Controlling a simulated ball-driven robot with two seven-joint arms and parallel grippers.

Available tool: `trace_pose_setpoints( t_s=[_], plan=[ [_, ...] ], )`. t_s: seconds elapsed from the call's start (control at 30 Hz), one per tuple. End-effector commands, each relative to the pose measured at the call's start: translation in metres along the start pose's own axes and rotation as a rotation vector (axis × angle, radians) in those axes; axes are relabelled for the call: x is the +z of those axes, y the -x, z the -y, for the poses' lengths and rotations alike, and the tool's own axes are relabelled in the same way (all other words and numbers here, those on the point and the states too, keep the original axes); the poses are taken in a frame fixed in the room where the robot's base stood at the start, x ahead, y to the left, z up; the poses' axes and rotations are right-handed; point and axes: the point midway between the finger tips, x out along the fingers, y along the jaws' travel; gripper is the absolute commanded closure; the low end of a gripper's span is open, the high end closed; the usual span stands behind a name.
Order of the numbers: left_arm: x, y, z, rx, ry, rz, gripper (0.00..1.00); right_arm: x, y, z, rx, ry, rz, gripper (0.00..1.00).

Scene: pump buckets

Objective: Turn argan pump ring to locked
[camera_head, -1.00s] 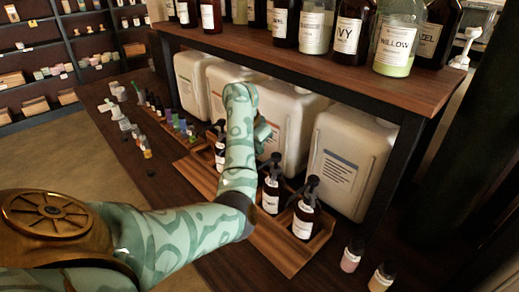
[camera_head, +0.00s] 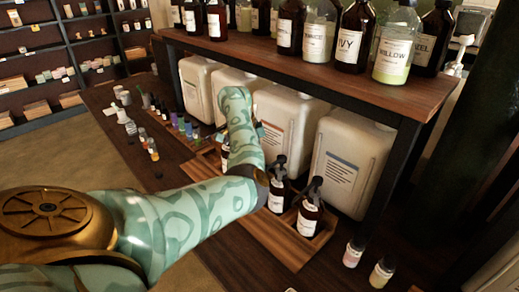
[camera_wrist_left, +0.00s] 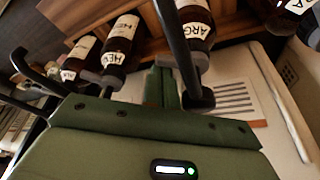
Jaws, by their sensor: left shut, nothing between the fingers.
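In the left wrist view a dark brown bottle (camera_wrist_left: 197,24) with a white label reading "ARG" shows near the top, seen tilted. Its grey ring (camera_wrist_left: 201,62) sits at the neck, and its black pump head and spout (camera_wrist_left: 178,45) reach alongside it. My left gripper (camera_wrist_left: 162,88) is shut and empty, with its green fingers close beside the pump head; I cannot tell whether they touch. My right gripper is not in view.
In the head view large white canisters (camera_head: 350,165) stand behind the wooden tray (camera_head: 287,247), below a shelf (camera_head: 300,72) of bottles. Small bottles (camera_head: 383,271) stand at the right.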

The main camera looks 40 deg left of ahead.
Motion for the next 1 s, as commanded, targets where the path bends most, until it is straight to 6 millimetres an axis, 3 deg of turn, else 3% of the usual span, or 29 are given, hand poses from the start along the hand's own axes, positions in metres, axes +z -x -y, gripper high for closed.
trace_pose_setpoints(
  t_s=[0.2,0.73,1.0],
  plan=[
    [0.005,0.002,-0.002,0.042,-0.117,0.000,1.00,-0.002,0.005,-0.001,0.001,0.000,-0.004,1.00],
    [0.008,0.002,-0.002,0.040,-0.113,0.001,1.00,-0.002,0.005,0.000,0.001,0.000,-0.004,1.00],
    [0.006,-0.002,0.006,0.040,-0.112,0.001,1.00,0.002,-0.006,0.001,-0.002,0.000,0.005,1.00]
  ],
)
